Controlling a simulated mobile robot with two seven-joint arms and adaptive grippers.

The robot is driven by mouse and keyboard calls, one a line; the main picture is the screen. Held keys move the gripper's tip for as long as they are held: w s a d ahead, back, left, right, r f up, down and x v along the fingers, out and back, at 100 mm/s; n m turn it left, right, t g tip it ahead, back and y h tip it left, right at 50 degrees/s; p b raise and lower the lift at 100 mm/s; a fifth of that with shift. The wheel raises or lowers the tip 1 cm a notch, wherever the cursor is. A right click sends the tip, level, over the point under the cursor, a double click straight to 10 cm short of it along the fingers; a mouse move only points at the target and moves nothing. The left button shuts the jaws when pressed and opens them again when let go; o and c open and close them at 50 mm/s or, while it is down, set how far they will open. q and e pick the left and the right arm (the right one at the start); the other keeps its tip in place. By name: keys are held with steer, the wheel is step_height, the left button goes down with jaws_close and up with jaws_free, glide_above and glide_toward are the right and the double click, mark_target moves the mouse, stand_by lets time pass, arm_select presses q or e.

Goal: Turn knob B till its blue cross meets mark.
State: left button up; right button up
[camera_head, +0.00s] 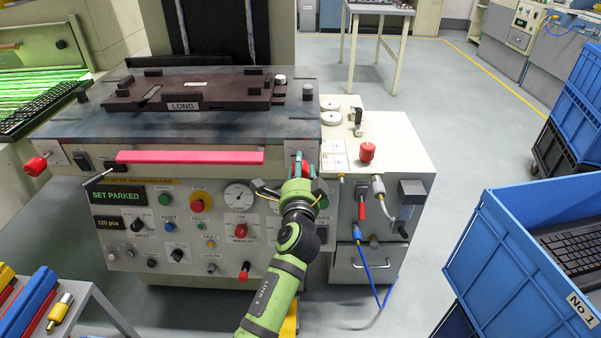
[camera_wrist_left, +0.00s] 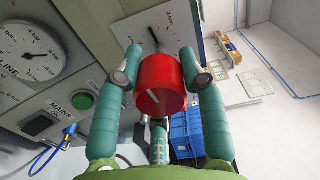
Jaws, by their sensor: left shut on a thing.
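My left gripper (camera_head: 300,168) reaches up to the right end of the machine's front edge. In the left wrist view its teal fingers (camera_wrist_left: 161,62) are shut on a red knob (camera_wrist_left: 164,84), one finger on each side. The knob has a white line on its face. Behind it is a pale plate (camera_wrist_left: 162,27) with fine markings, partly covered by the knob and fingers. In the head view the red knob (camera_head: 287,169) is mostly hidden by the gripper. I cannot make out a letter B, a blue cross or its mark. My right gripper is not in view.
Another red knob (camera_head: 36,166) sits at the machine's left end. A pink bar (camera_head: 190,157) runs along the front edge. Gauges and buttons fill the panel below. A side cabinet (camera_head: 400,150) stands to the right, and a blue crate (camera_head: 500,250) stands farther right. Grey floor is clear between them.

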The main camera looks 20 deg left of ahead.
arm_select(q)
steer(key=shift+n, duration=0.4)
steer(key=shift+r, duration=0.1)
steer(key=o, duration=1.2)
steer(key=shift+s+d, duration=0.1)
steer(key=shift+s, duration=0.1)
steer(key=v, duration=0.7)
